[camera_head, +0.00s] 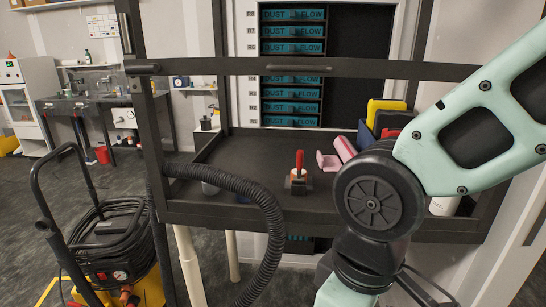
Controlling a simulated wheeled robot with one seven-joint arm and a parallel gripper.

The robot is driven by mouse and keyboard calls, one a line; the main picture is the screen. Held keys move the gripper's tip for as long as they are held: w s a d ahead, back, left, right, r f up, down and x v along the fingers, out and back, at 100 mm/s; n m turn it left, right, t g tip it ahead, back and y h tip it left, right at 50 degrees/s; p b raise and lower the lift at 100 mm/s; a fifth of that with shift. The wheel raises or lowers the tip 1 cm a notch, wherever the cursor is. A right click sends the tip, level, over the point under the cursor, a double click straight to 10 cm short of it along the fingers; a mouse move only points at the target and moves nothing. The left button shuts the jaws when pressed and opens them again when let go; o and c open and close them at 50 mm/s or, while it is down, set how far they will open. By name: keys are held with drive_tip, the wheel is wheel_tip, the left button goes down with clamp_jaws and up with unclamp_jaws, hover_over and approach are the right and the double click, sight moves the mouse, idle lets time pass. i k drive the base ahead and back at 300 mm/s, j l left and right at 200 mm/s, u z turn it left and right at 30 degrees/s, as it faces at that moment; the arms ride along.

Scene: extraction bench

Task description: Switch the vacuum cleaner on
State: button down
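My arm comes in from the right and bends in front of the bench. My gripper is out of the picture or hidden, so its fingers cannot be seen.
A black ribbed hose (255,190) loops from the bench's front edge (230,213) down to the floor. A red-handled tool (299,168), pink pieces (343,152) and a yellow case (383,110) sit on the bench. A dark post (148,150) stands beside the cleaner. Floor at left is open.

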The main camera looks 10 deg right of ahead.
sight(101, 275)
drive_tip(key=i+j, duration=0.15)
drive_tip(key=j, duration=0.3)
drive_tip(key=i+j+u, duration=0.1)
drive_tip(key=j, duration=0.35)
drive_tip(key=i+j, duration=0.2)
drive_tip(key=j, duration=0.2)
drive_tip(key=i+j, duration=0.2)
drive_tip(key=j, duration=0.25)
drive_tip(key=i+j+u, duration=0.1)
drive_tip(key=j, duration=0.3)
drive_tip(key=i+j, duration=0.2)
drive_tip(key=j, duration=0.25)
drive_tip(key=i+j+u, duration=0.1)
drive_tip(key=j, duration=0.3)
drive_tip(key=i+j, duration=0.3)
drive_tip(key=i+j+u, duration=0.1)
drive_tip(key=i+j, duration=0.4)
drive_tip(key=i+l, duration=0.05)
drive_tip(key=i, duration=0.05)
